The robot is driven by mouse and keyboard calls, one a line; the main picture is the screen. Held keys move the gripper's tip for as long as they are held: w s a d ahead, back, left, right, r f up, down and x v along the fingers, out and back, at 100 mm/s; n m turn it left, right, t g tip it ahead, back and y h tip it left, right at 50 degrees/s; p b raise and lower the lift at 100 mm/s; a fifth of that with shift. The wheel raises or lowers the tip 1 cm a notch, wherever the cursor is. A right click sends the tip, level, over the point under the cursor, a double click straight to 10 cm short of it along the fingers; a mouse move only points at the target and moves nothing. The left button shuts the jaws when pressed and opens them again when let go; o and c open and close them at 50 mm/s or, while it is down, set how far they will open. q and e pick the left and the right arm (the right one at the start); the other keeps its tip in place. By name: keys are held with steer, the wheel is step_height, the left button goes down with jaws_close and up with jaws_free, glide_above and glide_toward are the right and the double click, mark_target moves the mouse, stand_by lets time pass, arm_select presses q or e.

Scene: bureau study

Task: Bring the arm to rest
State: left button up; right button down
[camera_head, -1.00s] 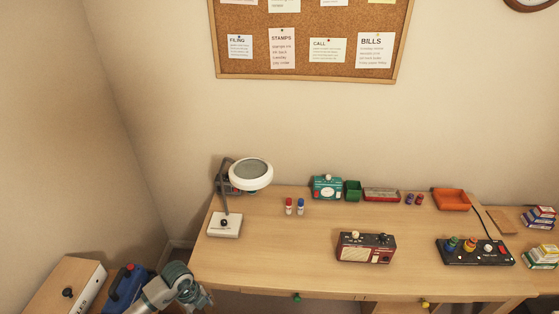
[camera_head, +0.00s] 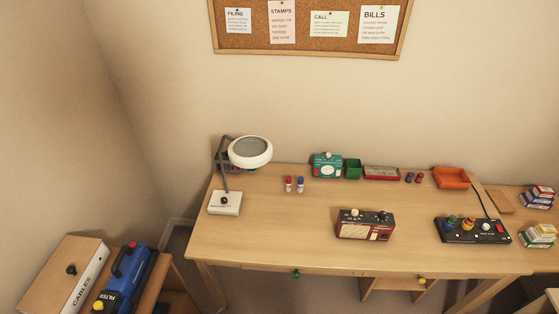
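Neither of my grippers shows in the head view now, and no part of my arms is visible. The wooden desk (camera_head: 290,226) stands in front of me against the wall. A magnifier lamp (camera_head: 250,152) with a white round head stands at its left on a white base (camera_head: 225,202). A dark red radio-like box (camera_head: 365,224) sits near the middle of the desk. A black panel with coloured knobs (camera_head: 472,230) lies at the right.
A blue filter unit (camera_head: 124,280) stands beside a wooden box labelled CABLES (camera_head: 62,273) at lower left. A teal box (camera_head: 327,165), a green bin (camera_head: 353,169) and an orange tray (camera_head: 451,178) line the desk's back. The desk's front left is clear.

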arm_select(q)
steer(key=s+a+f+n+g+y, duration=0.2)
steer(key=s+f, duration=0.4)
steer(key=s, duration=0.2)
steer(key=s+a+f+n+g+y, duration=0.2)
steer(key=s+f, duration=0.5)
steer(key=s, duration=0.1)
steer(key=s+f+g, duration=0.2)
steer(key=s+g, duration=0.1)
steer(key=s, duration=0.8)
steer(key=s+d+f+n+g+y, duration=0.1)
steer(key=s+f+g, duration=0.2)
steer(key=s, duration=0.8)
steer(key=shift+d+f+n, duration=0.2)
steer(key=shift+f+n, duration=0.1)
